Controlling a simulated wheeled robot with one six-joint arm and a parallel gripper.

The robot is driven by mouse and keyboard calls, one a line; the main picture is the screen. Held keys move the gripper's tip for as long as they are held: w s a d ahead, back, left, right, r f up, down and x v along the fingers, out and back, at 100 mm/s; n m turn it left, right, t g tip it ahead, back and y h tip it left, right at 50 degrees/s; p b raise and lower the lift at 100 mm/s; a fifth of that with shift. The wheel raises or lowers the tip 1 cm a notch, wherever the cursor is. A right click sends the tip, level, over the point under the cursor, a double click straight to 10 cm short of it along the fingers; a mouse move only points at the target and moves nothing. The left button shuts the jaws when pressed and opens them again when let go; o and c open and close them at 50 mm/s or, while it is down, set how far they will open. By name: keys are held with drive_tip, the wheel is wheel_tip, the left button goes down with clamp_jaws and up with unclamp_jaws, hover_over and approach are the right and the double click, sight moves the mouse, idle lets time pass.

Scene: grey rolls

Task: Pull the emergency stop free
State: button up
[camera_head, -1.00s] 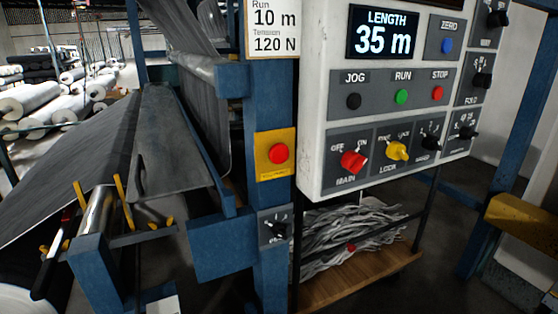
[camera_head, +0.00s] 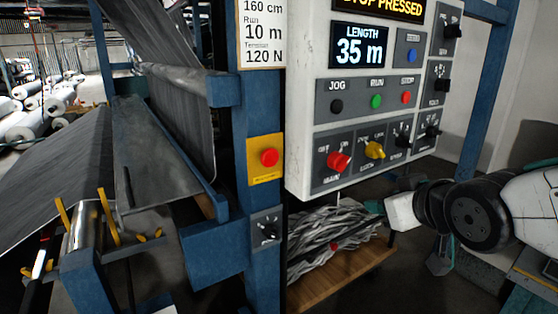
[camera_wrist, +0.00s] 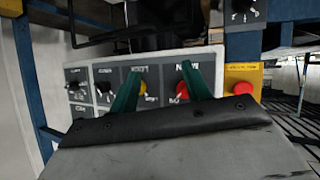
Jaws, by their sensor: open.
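The emergency stop is a red mushroom button (camera_head: 269,157) on a yellow plate (camera_head: 265,179), fixed to a blue post left of the control panel. The upside-down wrist view also shows the red button (camera_wrist: 243,88), right of both fingers. My gripper (camera_wrist: 161,69) has two teal fingers spread apart with nothing between them. It faces the lower part of the panel, apart from the button. In the head view my arm is at the right, below and beside the panel; the fingers are hard to make out there.
The control panel (camera_head: 308,122) carries a red MAIN knob (camera_head: 338,161), a yellow knob (camera_head: 374,150) and several buttons. Its top display (camera_head: 392,8), partly cut off, reads "PRESSED". A black rotary switch (camera_head: 267,231) sits below the stop. A cart of grey strips (camera_head: 330,235) stands below the panel.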

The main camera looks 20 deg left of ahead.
drive_tip(key=a+r+n+t+y, duration=0.1)
drive_tip(key=a+y, duration=0.1)
drive_tip(key=a, duration=0.3)
drive_tip(key=a+r+n+y, duration=0.1)
drive_tip(key=a+n+y, duration=0.15)
drive_tip(key=a, duration=0.35)
drive_tip(key=n+y, duration=0.1)
drive_tip(key=y, duration=0.2)
approach(271, 157)
drive_tip(key=shift+y, duration=0.35)
drive_tip(key=x, duration=0.8)
drive_tip(key=shift+w+f, duration=0.2)
drive_tip(key=shift+c, duration=0.3)
